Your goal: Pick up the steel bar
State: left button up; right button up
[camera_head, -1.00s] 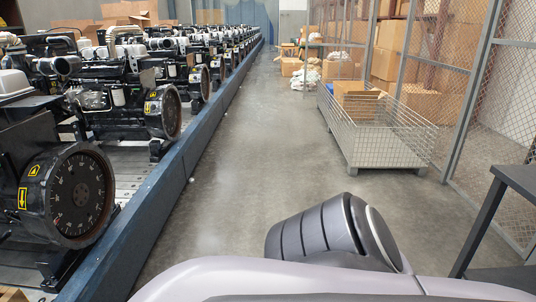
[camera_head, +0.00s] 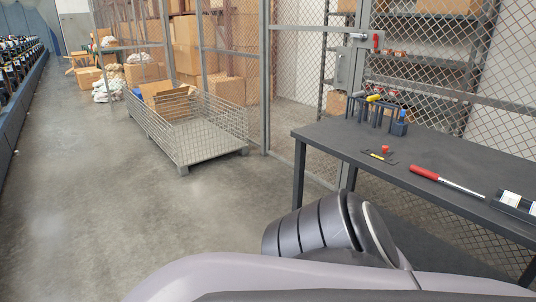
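A long bar (camera_head: 462,187) with a red handle and a bare steel shaft lies flat on the dark workbench (camera_head: 340,139) at the right. It is the only steel bar that I can make out. Its shaft points toward the right edge of the picture, and nothing covers it. Neither of my grippers is in view. Only a grey part of my own body shows along the bottom of the picture, well apart from the bar.
A tool rack (camera_head: 375,112) and a small dark plate with a red knob (camera_head: 385,149) are on the bench. A black case (camera_head: 512,206) lies at the right. A wire mesh cart (camera_head: 185,143) stands by the mesh fence. The floor (camera_head: 95,200) at the left is clear.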

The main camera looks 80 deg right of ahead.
aim_at(430, 175)
jog(key=z, duration=4.05)
jog(key=i+j+z, duration=0.15)
jog(key=z, duration=0.3)
jog(key=i+j+z, duration=0.15)
jog(key=j+z, duration=0.15)
jog(key=z, duration=0.15)
jog(key=i+j+z, duration=0.2)
jog(key=j, duration=0.15)
jog(key=j+z, duration=0.15)
jog(key=j, duration=0.65)
jog(key=i+j+z, duration=0.15)
jog(key=j, duration=0.25)
